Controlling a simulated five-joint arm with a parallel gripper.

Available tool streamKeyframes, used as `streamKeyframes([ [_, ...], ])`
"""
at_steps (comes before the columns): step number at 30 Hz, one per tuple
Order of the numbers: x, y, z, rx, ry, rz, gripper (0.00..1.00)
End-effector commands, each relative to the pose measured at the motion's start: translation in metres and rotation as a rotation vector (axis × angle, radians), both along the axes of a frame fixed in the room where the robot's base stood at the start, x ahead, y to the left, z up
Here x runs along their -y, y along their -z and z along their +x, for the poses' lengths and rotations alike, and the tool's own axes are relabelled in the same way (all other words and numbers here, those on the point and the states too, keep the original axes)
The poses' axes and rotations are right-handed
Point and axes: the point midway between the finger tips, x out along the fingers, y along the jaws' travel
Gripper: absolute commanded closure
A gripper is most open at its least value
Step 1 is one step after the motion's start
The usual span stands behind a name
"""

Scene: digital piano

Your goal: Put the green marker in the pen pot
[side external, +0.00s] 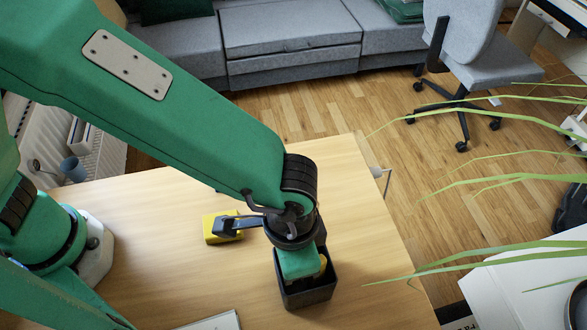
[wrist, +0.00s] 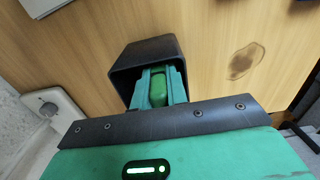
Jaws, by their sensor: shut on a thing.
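The black square pen pot (side external: 308,293) stands upright near the front right of the wooden desk in the side view. It also shows in the wrist view (wrist: 133,64). My gripper (side external: 300,268) points down into the mouth of the pot. In the wrist view the green marker (wrist: 157,88) lies between my two fingers (wrist: 158,86), which are shut on it. The marker's far end is hidden, so I cannot tell whether it touches the bottom of the pot.
A yellow block-like thing (side external: 211,235) lies on the desk (side external: 160,220) left of the pot, partly behind my wrist part. A pale flat item (side external: 215,322) lies at the front edge. A dark stain (wrist: 246,61) marks the desk. Plant leaves (side external: 480,185) hang at right.

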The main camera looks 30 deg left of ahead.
Motion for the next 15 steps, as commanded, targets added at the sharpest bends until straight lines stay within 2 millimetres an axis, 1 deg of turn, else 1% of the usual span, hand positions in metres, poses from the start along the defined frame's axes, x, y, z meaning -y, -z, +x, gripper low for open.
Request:
streamKeyframes([
  [12, -0.0001, 0.0038, -0.0001, -0.001, 0.0, 0.001, 1.0],
  [13, 0.0, 0.0037, 0.0, 0.0, 0.0, 0.0, 0.81],
  [14, 0.0, 0.0036, 0.0, 0.0, 0.0, 0.0, 0.76],
  [15, 0.0, 0.0035, 0.0, 0.0, 0.0, 0.0, 0.76],
])
